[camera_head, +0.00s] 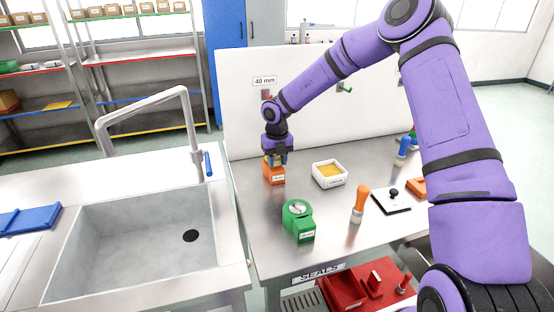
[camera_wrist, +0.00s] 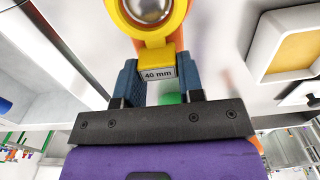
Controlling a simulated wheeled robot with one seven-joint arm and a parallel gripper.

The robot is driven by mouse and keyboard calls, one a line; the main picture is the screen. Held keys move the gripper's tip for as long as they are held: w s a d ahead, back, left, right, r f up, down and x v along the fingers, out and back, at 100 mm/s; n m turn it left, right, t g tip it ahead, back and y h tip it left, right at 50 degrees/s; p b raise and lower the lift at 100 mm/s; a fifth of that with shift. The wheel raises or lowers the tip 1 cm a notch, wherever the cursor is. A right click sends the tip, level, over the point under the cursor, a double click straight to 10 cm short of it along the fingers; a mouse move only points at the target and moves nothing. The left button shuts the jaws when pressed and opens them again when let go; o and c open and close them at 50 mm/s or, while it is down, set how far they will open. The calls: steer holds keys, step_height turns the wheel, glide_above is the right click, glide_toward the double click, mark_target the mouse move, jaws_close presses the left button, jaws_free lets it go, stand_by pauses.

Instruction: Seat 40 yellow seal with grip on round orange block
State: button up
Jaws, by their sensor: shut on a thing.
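The yellow seal with grip (camera_wrist: 172,38) shows in the wrist view as a ring with a tab labelled "40 mm". My gripper (camera_wrist: 158,76) is shut on that tab, one blue finger on each side. A shiny silver dome shows inside the ring. The round orange block (camera_wrist: 116,14) shows around the ring's outer edge, behind it. In the head view my gripper (camera_head: 277,159) is at the top of the orange block (camera_head: 274,175), which stands on the steel table. The seal is mostly hidden there. I cannot tell whether the seal touches the block or is fully down.
A white tray with a yellow inside (camera_head: 330,174) stands right of the block. A green round block (camera_head: 298,220) and an orange-handled tool (camera_head: 359,205) stand nearer. A white wall panel (camera_head: 245,130) with a "40 mm" sign rises behind. The sink (camera_head: 140,235) is left.

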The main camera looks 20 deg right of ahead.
steer(key=shift+f, duration=0.25)
steer(key=o, duration=1.1)
steer(key=shift+c, duration=0.2)
steer(key=shift+r, duration=3.5)
steer(key=shift+s, duration=0.1)
